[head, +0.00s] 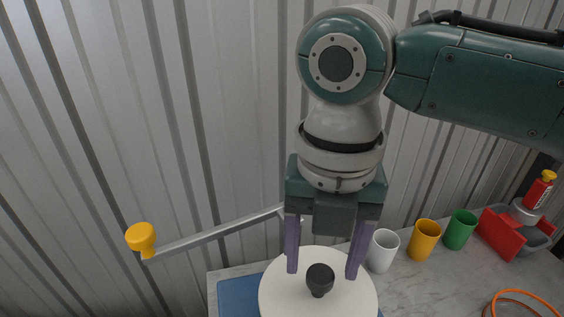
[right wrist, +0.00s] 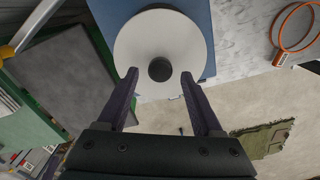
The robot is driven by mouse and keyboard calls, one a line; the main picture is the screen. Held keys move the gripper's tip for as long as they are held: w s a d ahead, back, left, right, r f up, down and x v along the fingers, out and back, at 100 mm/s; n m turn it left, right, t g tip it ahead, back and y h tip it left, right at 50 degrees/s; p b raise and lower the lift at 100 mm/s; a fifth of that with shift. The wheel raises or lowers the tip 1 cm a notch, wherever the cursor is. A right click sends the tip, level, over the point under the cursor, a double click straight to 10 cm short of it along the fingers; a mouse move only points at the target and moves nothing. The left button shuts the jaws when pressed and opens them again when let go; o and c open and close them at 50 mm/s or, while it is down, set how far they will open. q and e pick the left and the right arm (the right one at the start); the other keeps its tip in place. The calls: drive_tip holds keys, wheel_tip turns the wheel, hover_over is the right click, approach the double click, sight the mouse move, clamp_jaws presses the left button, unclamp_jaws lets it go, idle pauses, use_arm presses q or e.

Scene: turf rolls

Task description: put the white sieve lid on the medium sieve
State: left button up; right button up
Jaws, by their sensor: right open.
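The white sieve lid (head: 275,296) is a round white disc with a dark knob (head: 320,278) at its centre. It also shows in the right wrist view (right wrist: 135,45), over a blue mat or board. What lies directly beneath the lid is hidden. My right gripper (head: 322,275) is open, pointing down, with its two purple fingers on either side of the knob and apart from it. In the right wrist view its fingertips (right wrist: 160,75) flank the knob. I cannot make out the medium sieve. My left gripper is not in view.
The blue mat (head: 238,294) lies on a marble-look worktop. White (head: 382,250), yellow (head: 424,240) and green (head: 460,229) cups stand to the right, then a red-and-grey device (head: 500,232). An orange ring (right wrist: 276,30) lies right. A yellow-knobbed metal bar (head: 142,238) juts out left.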

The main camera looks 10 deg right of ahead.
sight(320, 275)
wheel_tip(320, 275, up, 10)
drive_tip(key=s+a+f+m+t+y, duration=0.2)
drive_tip(key=s+a+f+m+y, duration=0.4)
drive_tip(key=m, duration=0.7)
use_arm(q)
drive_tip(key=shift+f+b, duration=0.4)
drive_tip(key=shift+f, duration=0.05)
use_arm(e)
drive_tip(key=s+d+f+m+h, duration=0.2)
drive_tip(key=s+d+m+h, duration=0.1)
drive_tip(key=s+d+m, duration=0.2)
drive_tip(key=s+d+f+m+t+h, duration=0.1)
drive_tip(key=s+d+f+m+h, duration=0.1)
drive_tip(key=s+d+m, duration=0.3)
drive_tip(key=d+f+m, duration=0.1)
drive_tip(key=d+m, duration=0.3)
drive_tip(key=m, duration=0.3)
drive_tip(key=shift+s+f+t+h, duration=0.15)
drive_tip(key=shift+f+t+h, duration=0.15)
drive_tip(key=shift+h, duration=0.1)
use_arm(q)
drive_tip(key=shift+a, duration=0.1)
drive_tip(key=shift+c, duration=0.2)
